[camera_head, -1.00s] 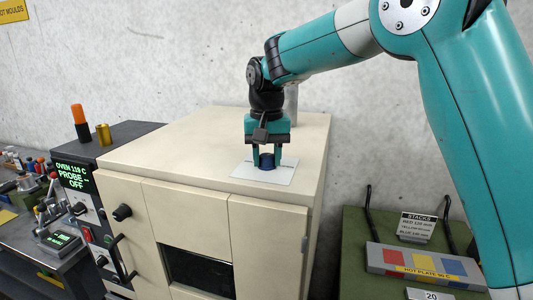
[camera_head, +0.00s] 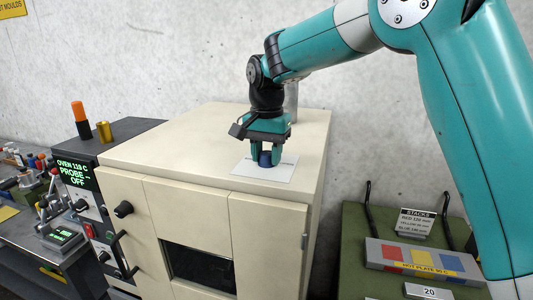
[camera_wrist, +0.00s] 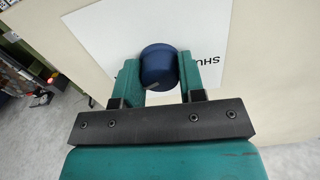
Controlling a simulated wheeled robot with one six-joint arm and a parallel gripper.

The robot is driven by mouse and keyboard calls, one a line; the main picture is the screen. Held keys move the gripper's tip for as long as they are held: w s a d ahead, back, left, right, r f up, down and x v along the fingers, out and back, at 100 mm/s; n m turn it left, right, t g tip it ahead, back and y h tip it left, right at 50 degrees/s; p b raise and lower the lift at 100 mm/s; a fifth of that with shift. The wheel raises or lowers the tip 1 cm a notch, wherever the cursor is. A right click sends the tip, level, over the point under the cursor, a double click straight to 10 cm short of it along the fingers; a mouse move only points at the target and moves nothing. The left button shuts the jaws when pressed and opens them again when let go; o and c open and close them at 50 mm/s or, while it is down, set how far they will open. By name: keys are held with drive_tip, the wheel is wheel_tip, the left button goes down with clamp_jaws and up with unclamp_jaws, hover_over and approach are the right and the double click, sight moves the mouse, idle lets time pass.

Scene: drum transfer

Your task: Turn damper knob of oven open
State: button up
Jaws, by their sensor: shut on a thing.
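The damper knob is a small blue cylinder (camera_head: 265,159) on a white label plate (camera_head: 281,172) on top of the cream oven (camera_head: 190,142). My gripper (camera_head: 266,156) points down at it with a finger on each side, shut on the knob. In the wrist view the blue knob (camera_wrist: 158,66) sits between the two teal fingers (camera_wrist: 157,78). Part of the plate's lettering, reading "SHU", shows upside down at the right of the knob. The rest of the lettering is hidden.
A dark control box with a green display (camera_head: 76,175) reading "OVEN 119 C" stands left of the oven. An orange beacon (camera_head: 78,112) and a brass cylinder (camera_head: 104,132) are on it.

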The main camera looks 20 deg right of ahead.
sight(267, 153)
drive_tip(key=shift+r, duration=0.1)
drive_tip(key=o, duration=0.9)
wheel_tip(267, 153, up, 17)
drive_tip(key=shift+r+b, duration=0.15)
drive_tip(key=shift+b, duration=0.65)
drive_tip(key=s+a+f+n+y+b, duration=0.1)
drive_tip(key=s+f+n+b, duration=0.2)
drive_tip(key=s+f, duration=0.6)
drive_tip(key=s+a+f+n+y+b, duration=0.1)
drive_tip(key=s+a+f+n+b, duration=0.1)
drive_tip(key=s+f+n, duration=0.5)
drive_tip(key=s+a+f+n+y+b, duration=0.1)
drive_tip(key=s+f+n+b, duration=0.3)
drive_tip(key=s+f, duration=0.8)
drive_tip(key=shift+s+a+f+n+y, duration=0.15)
drive_tip(key=shift+s+n+y, duration=0.2)
drive_tip(key=shift+s, duration=0.4)
drive_tip(key=shift+s+a+f+n+y, duration=0.15)
drive_tip(key=shift+s+n+y, duration=0.15)
drive_tip(key=shift+s, duration=0.4)
